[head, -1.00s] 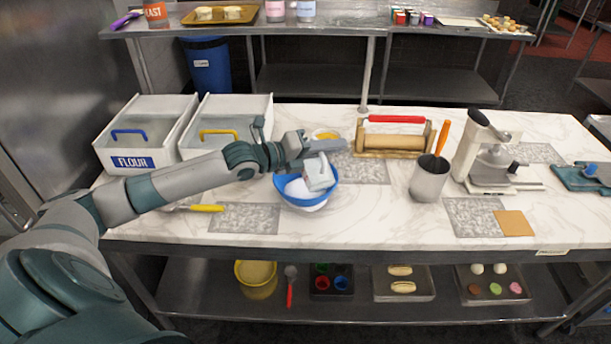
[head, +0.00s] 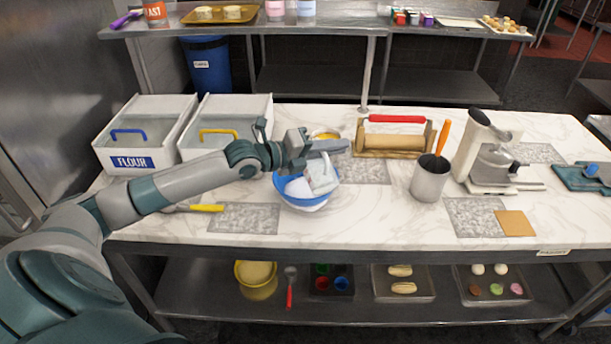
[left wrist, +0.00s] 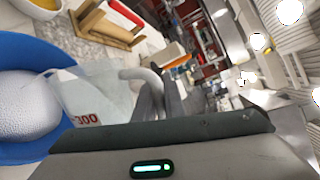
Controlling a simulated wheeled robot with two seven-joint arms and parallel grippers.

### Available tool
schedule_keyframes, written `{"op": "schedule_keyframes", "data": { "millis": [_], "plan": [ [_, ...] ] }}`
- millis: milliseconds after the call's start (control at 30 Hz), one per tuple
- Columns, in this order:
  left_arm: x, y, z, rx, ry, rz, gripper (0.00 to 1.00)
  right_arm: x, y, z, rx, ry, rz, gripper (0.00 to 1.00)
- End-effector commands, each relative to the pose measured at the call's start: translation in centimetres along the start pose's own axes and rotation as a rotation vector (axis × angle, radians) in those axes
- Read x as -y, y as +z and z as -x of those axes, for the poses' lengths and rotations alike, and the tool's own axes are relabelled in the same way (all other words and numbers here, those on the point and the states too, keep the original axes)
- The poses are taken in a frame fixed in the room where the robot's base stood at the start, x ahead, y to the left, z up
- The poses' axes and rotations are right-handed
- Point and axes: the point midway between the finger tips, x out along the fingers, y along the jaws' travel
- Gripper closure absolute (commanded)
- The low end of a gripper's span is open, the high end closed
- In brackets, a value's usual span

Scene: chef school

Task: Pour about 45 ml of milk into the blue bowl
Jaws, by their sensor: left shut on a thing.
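The blue bowl (head: 292,201) stands on the marble counter in the head view, with white contents in it. In the left wrist view the bowl (left wrist: 50,52) fills the left side, and its white contents (left wrist: 28,105) look rounded and grainy. My left gripper (head: 322,148) is shut on the handle of a translucent measuring jug (head: 322,174). The jug is tilted over the bowl's right side. In the left wrist view the jug (left wrist: 100,98) carries red "300" markings, and its mouth end points toward the bowl. I cannot tell whether any milk is flowing. My right gripper is not in view.
A yellow bowl (head: 326,134) stands just behind my left gripper. A rolling pin on a stand (head: 392,142), a metal utensil pot (head: 430,180) and a stand mixer (head: 487,155) are to the right. Two white bins (head: 140,158) stand at the back left. The front counter is mostly clear.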

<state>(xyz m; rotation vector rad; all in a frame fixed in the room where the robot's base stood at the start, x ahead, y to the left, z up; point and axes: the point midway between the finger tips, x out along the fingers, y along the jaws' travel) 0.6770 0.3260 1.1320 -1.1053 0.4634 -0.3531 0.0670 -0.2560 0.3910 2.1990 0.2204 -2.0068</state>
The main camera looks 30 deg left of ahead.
Motion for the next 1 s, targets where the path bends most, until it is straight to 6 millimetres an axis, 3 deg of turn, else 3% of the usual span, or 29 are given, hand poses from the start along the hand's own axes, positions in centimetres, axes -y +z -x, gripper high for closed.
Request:
{"op": "schedule_keyframes", "data": {
  "millis": [1000],
  "plan": [
    [0.8, -1.9, -0.4, -0.007, -0.002, 0.033, 1.00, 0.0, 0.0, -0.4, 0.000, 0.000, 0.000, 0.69]
  ]
}}
